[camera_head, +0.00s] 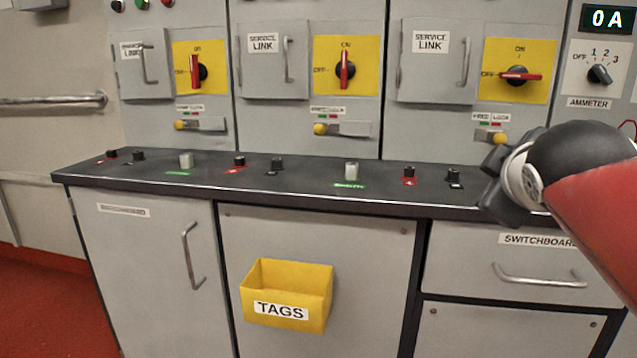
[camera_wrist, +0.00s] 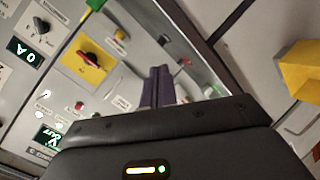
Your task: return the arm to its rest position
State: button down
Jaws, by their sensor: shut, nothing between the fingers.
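My arm comes in from the right edge of the head view, with a red link, a black joint and a pale ring. The dark hand at its end is over the right end of the bench, in front of the right-hand panel. In the wrist view the two dark purple fingers of my gripper (camera_wrist: 158,86) stand together, shut, with nothing held. In the head view the fingertips cannot be made out clearly.
The dark bench top (camera_head: 315,180) carries several small terminals. Behind it, the left (camera_head: 196,72) and middle (camera_head: 345,70) red switches stand upright at ON; the right switch (camera_head: 518,75) lies level at OFF. The ammeter display (camera_head: 607,18) reads 0 A. A yellow TAGS bin (camera_head: 262,287) sticks out below.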

jog(key=s+a+f+m+g+y, duration=0.1)
jog(key=s+a+f+m+g, duration=0.1)
jog(key=s+f, duration=0.3)
jog(key=s+a+f+m+g+y, duration=0.1)
jog(key=s+a+f+m+g, duration=0.2)
jog(key=f, duration=1)
jog(key=s+a+f+m+g+y, duration=0.2)
jog(key=s+a+f+m, duration=0.1)
jog(key=s+a+f, duration=0.2)
notch_tip(320, 180, down, 4)
jog(key=shift+s+f+m, duration=0.15)
jog(key=shift+s+m, duration=0.15)
jog(key=shift+s, duration=0.65)
jog(key=shift+a, duration=0.1)
